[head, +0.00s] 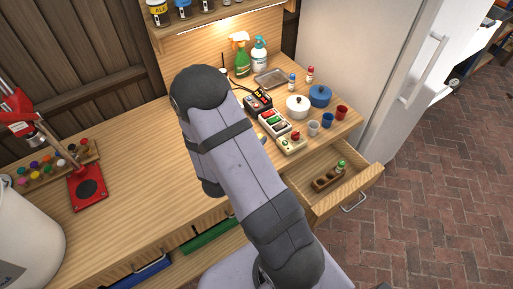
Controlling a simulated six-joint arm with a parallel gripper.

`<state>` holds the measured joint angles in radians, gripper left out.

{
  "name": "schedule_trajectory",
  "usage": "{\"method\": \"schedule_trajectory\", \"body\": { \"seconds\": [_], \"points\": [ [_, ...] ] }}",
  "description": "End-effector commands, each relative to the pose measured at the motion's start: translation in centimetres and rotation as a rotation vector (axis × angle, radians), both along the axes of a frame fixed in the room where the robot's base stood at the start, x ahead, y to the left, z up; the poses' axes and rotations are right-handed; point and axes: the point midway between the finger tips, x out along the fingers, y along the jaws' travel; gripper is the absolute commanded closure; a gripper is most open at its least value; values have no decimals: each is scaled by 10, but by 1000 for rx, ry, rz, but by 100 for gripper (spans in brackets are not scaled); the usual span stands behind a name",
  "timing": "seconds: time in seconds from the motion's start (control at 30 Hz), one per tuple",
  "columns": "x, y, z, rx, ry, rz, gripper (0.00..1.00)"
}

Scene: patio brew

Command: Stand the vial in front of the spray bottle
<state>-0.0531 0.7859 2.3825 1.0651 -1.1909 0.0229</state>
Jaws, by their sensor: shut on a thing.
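The spray bottle (241,63), green with a white and orange head, stands upright at the back of the bench. Small vial-like bottles stand on the bench right of it, one with a blue cap (292,82) and one with a red cap (310,75). A green-capped one (340,167) is in a wooden rack in the open drawer. I cannot tell which is the task's vial. My arm covers the middle of the bench, and my gripper and anything in it are hidden behind it.
A white pot (297,106), blue pot (320,96), cups and control boxes crowd the right side. The drawer (361,183) sticks out.

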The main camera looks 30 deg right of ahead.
Motion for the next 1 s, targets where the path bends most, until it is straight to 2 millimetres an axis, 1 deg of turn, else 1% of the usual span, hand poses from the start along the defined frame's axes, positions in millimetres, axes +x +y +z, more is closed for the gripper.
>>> {"method": "schedule_trajectory", "body": {
  "seconds": [0.33,0.6,0.73,1.0],
  "points": [
    [0,0,-8,0,0,-1,100],
    [0,0,-31,-1,2,0,100],
    [0,0,-39,0,0,0,100],
    [0,0,-41,0,-1,0,100]
  ]
}}
